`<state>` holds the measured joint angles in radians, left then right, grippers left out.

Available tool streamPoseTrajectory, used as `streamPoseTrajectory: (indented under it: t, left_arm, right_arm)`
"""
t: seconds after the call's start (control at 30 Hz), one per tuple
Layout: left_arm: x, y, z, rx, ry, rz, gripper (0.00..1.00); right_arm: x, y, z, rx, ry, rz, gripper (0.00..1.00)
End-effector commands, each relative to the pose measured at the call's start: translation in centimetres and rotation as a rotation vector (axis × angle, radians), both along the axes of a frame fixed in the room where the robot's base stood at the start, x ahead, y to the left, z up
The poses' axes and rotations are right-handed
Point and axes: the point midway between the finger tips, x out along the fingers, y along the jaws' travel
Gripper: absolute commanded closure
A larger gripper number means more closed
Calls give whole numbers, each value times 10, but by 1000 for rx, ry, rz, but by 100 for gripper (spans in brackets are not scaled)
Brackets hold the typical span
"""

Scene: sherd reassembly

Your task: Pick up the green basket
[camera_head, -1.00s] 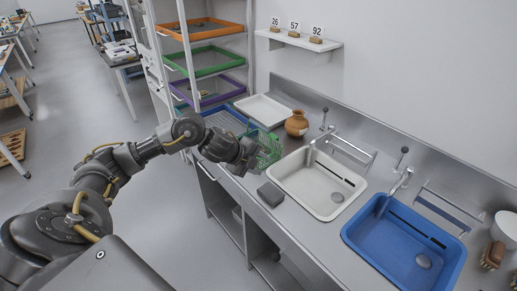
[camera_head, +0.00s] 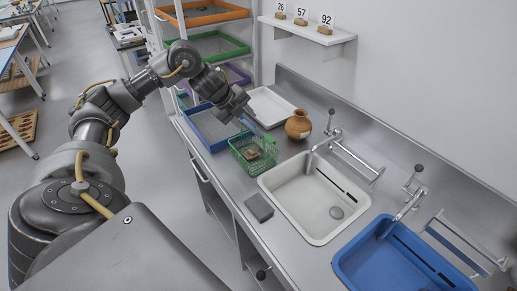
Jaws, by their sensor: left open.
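The green basket (camera_head: 241,166) is a small wire-mesh basket standing on the steel counter, left of the white sink. Something brown, like a sherd, lies inside it. My left gripper (camera_head: 250,116) is open, just behind and above the basket, pointing down toward the counter. It holds nothing that I can see. Its fingertips are small and dark here, and I cannot tell whether they touch the basket's far rim. My right gripper is not in view.
A blue mesh-bottomed tray (camera_head: 204,132) lies left of the basket and a white tray (camera_head: 270,103) behind it. A brown pot (camera_head: 298,125) stands to the right. A grey block (camera_head: 259,207) lies in front, beside the white sink (camera_head: 312,200). A blue basin (camera_head: 395,262) is farther right.

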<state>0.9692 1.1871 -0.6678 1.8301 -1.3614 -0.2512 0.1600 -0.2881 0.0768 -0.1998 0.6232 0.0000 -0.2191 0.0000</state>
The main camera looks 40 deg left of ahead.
Motion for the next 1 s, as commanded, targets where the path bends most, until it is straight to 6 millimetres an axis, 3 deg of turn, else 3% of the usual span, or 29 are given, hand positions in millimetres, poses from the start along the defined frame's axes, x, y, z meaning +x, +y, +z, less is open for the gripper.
streamPoseTrajectory:
  t: [0.1, 0.23, 0.4, 0.63, 0.8, 1.0]
  left_arm:
    - [3, 3, -12, -1, 4, 8, 59]
    - [12, 1, -29, -1, 5, 14, 59]
    - [22, -2, -44, 1, 2, 11, 59]
    - [27, -6, -49, 0, 2, 8, 59]
    - [40, -12, -68, 0, 5, 10, 59]
    - [51, -15, -87, 1, 2, 9, 59]
  right_arm:
    - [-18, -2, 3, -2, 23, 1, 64]
    - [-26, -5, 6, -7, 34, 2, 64]
    - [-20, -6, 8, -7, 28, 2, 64]
    - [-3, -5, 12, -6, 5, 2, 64]
    - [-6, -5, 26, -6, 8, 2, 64]
    - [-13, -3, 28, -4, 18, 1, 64]
